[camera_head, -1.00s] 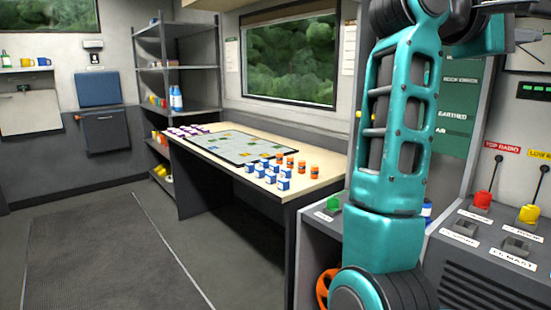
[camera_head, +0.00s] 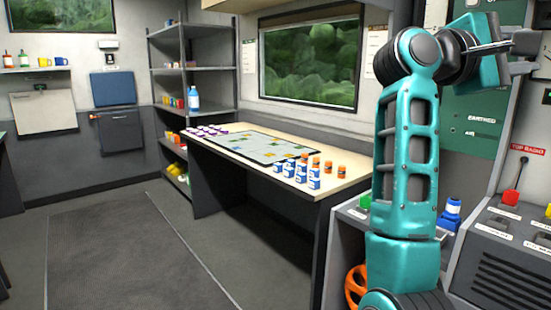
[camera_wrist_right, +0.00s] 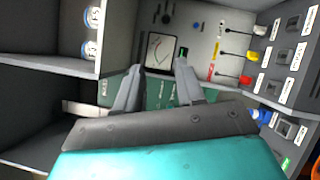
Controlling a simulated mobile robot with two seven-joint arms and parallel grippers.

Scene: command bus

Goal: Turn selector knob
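My right arm stands upright at the right of the head view. Its gripper (camera_head: 520,52) points right, in front of the green labelled panel (camera_head: 476,130). In the right wrist view the two grey fingers (camera_wrist_right: 158,85) are spread apart with nothing between them. The green panel (camera_wrist_right: 152,97) lies beyond and between them. I cannot make out the selector knob for certain. The arm and gripper cover part of the panel in both views. My left gripper is not in view.
A grey console (camera_head: 510,262) with a red-topped lever (camera_head: 511,197) and switches stands at the right. A table (camera_head: 325,186) with a map, bottles and small boxes stands mid-view. The floor at left is clear.

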